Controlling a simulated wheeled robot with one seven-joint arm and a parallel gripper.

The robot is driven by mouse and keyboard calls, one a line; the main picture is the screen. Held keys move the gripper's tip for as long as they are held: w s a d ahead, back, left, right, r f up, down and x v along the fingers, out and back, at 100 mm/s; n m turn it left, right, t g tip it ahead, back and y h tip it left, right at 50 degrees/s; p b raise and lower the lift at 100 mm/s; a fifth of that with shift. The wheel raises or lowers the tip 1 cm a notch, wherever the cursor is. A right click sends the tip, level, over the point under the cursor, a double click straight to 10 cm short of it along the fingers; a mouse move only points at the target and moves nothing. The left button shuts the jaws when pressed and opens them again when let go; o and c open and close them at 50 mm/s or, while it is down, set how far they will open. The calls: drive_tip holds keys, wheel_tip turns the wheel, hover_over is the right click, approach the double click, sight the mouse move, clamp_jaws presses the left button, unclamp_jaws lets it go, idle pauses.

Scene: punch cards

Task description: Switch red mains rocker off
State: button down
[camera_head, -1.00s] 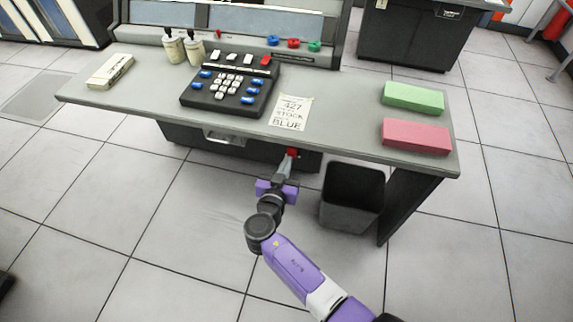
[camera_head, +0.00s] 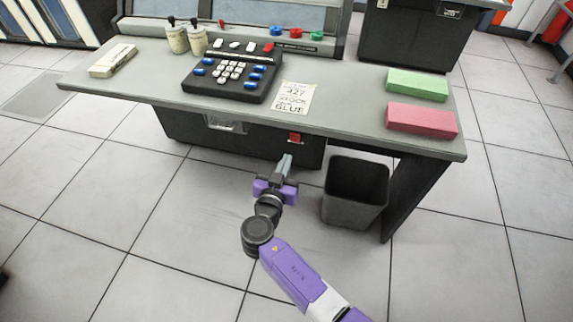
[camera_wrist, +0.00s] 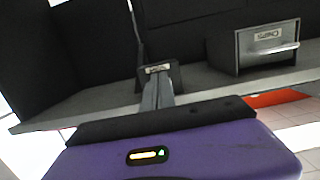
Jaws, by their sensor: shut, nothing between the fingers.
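The red mains rocker (camera_head: 295,138) sits on the dark front panel under the desk top, in the head view. Its tilt is too small to read. My gripper (camera_head: 285,160) is shut and empty, just below and in front of the rocker, with a small gap showing between them. In the wrist view, the closed fingers (camera_wrist: 156,92) point at a small dark plate with a pale label (camera_wrist: 158,68), its text unclear. The red rocker face is not visible in that view.
A labelled drawer (camera_wrist: 266,48) is right of the fingers in the wrist view. A dark waste bin (camera_head: 355,190) stands right of my gripper. Floor at left is clear.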

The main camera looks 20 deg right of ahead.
drive_tip(key=s+a+f, duration=0.2)
drive_tip(key=s+a, duration=0.3)
drive_tip(key=s, duration=0.2)
drive_tip(key=shift+s+a+b, duration=0.15)
drive_tip(key=shift+a+b, duration=0.1)
drive_tip(key=shift+b, duration=0.1)
